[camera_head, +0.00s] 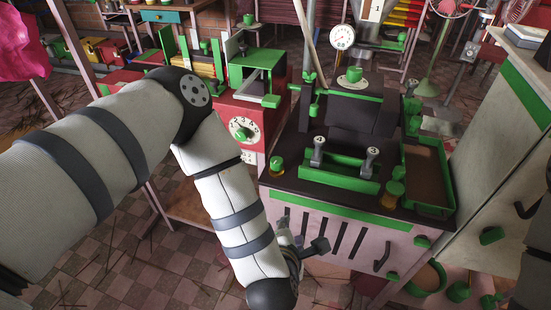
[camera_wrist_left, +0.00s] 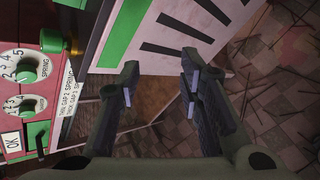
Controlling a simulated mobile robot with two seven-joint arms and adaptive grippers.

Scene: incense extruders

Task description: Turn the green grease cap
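Several green caps show on the machine in the head view. One green cap with an amber base (camera_head: 277,165) stands at the near left corner of the machine's dark top, and a similar cap (camera_head: 395,190) stands at the right. I cannot tell which is the grease cap. In the left wrist view a green cap (camera_wrist_left: 52,40) with a brass part shows at the upper left. My left gripper (camera_head: 304,243) is in front of the machine's slotted panel, below the top, partly hidden by my arm. In the left wrist view its fingers (camera_wrist_left: 159,85) are apart with nothing between them.
The machine's slotted front panel (camera_head: 330,238) is close to the left gripper. A red box with a numbered dial (camera_head: 241,129) is at its left, also seen in the left wrist view (camera_wrist_left: 28,70). A green-edged tray (camera_head: 428,175) lies at right. Tiled floor (camera_head: 130,250) is open at lower left.

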